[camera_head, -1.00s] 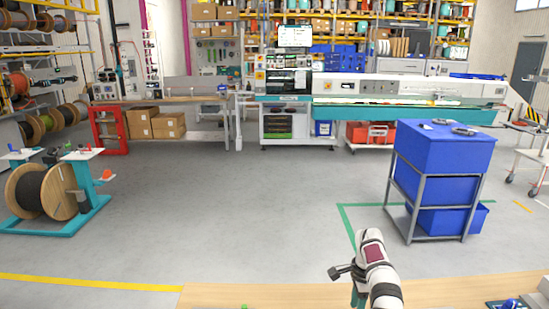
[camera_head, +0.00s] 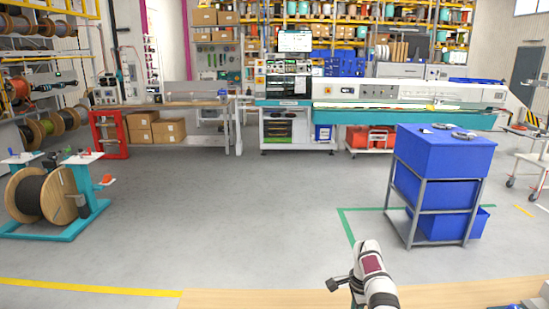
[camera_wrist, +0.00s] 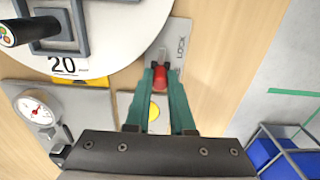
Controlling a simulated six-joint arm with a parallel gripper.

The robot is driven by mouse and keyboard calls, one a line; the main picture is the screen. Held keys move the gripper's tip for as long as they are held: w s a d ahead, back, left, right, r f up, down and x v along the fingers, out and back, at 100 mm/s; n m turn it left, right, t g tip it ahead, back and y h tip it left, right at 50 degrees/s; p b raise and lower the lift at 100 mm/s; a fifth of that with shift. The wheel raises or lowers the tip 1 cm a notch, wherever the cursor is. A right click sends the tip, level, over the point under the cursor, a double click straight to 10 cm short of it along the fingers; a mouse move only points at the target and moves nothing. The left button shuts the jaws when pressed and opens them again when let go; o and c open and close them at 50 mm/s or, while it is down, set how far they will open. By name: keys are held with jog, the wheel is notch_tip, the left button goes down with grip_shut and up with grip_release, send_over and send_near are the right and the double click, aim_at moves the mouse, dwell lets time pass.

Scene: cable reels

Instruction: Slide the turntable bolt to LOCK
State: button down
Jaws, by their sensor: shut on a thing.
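In the wrist view my gripper (camera_wrist: 160,72) is shut on a red bolt knob (camera_wrist: 160,79), with its teal fingers on either side of it. The knob sits on a grey plate (camera_wrist: 179,45) marked LOCK, below that word in the picture. The white turntable disc (camera_wrist: 120,35) lies at the upper left, close beside the plate, with a label reading 20 at its edge. In the head view only part of my arm shows at the bottom; the bolt and turntable are out of that view.
In the wrist view a dial gauge (camera_wrist: 35,108) and a yellow button (camera_wrist: 153,112) lie near the gripper. A dark handle (camera_wrist: 30,30) stands on the disc. In the head view a blue bin stand (camera_head: 440,185) is beyond the wooden bench edge (camera_head: 250,298). The floor between is clear.

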jog(key=shift+a, duration=1.65)
jog(key=c, duration=0.8)
grip_release()
notch_tip(320, 180, up, 7)
jog(key=shift+d+r, duration=0.1)
jog(key=shift+d, duration=0.05)
